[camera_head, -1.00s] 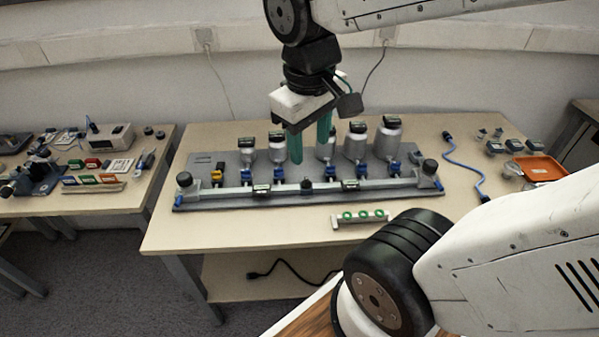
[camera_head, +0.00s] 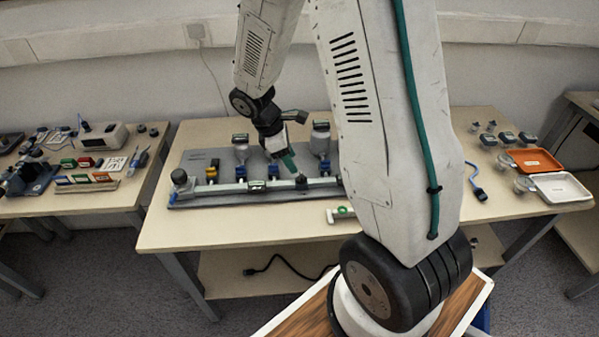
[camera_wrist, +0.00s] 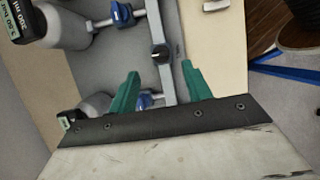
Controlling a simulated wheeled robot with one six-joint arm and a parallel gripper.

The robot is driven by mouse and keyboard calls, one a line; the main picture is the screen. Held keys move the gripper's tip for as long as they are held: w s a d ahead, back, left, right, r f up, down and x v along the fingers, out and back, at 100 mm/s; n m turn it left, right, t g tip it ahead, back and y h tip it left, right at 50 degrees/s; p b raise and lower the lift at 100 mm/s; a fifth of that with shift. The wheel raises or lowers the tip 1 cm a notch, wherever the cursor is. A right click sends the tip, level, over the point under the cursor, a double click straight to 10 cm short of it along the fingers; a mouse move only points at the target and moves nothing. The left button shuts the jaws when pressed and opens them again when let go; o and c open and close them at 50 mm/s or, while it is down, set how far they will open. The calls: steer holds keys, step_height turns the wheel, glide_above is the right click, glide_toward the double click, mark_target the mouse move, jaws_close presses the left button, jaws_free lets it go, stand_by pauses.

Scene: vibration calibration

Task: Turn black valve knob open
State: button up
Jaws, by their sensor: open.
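The black valve knob (camera_wrist: 160,53) has a white line on top and sits on a grey rail. In the wrist view it lies just beyond my gripper (camera_wrist: 160,70), roughly centred between the two green fingertips. The fingers are apart, with nothing held. In the head view the knob (camera_head: 301,182) is on the front rail of the grey panel (camera_head: 190,160), with my gripper (camera_head: 292,165) slanting down close above it. Whether a finger touches the knob cannot be told. My arm hides the panel's right part.
Blue fittings (camera_wrist: 122,14) branch from the rail, and bottles (camera_wrist: 60,25) stand beside it. Orange (camera_head: 536,160) and white (camera_head: 560,187) trays are at the right. The table's front left is clear.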

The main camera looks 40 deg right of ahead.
mark_target(301, 175)
steer(key=x, duration=0.6)
steer(key=shift+s+d+f, duration=0.1)
steer(key=shift+d+f, duration=0.05)
steer(key=shift+f, duration=0.2)
steer(key=c, duration=1)
